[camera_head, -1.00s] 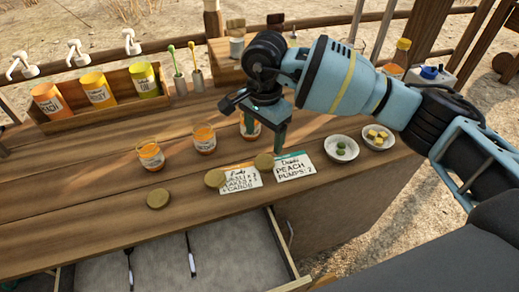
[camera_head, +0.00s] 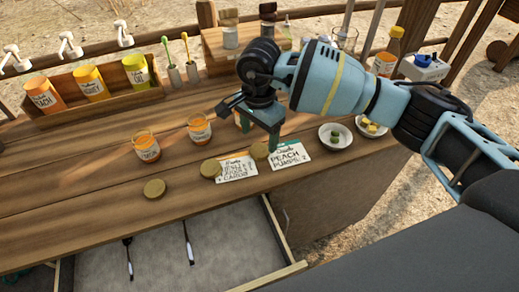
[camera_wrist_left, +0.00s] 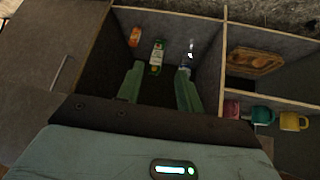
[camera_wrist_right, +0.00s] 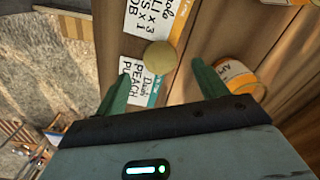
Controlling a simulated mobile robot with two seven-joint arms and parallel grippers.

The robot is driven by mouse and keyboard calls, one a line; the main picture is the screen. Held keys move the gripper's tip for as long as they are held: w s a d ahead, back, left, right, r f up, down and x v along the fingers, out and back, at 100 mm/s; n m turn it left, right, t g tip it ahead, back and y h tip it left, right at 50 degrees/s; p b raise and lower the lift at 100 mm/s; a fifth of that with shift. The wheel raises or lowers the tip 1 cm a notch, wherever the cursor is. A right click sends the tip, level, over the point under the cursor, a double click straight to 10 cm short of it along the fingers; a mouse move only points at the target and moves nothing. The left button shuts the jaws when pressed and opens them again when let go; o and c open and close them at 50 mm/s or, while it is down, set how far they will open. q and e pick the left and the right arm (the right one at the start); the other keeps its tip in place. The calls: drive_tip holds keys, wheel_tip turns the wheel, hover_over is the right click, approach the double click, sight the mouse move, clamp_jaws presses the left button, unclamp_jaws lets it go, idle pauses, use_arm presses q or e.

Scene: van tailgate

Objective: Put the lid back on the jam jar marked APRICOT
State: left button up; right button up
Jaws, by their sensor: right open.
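Three open orange jam jars stand on the wooden counter: a left jar (camera_head: 147,149), a middle jar (camera_head: 199,130), and a third mostly hidden behind my right gripper (camera_head: 259,137). In the right wrist view a jar (camera_wrist_right: 238,75) lies beside the right finger; its label seems to start with "AP", the rest unclear. Three round gold lids lie flat in front: left lid (camera_head: 155,188), middle lid (camera_head: 210,168), right lid (camera_head: 259,152). My right gripper is open and empty above the right lid, which shows between its fingers (camera_wrist_right: 160,56). My left gripper (camera_wrist_left: 160,78) is open over a compartment.
Two written cards (camera_head: 236,169) (camera_head: 290,155) lie beside the lids. Two small bowls (camera_head: 335,136) (camera_head: 372,127) stand to the right. A wooden rack of labelled tins (camera_head: 92,85) is at back left. An open drawer (camera_head: 170,262) is below the counter. Bottles stand in the left wrist view's compartment (camera_wrist_left: 157,52).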

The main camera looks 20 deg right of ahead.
sight(260, 150)
drive_tip(key=shift+d+f, duration=0.1)
drive_tip(key=shift+f, duration=2.1)
drive_tip(key=shift+c, duration=0.4)
drive_tip(key=c, duration=1)
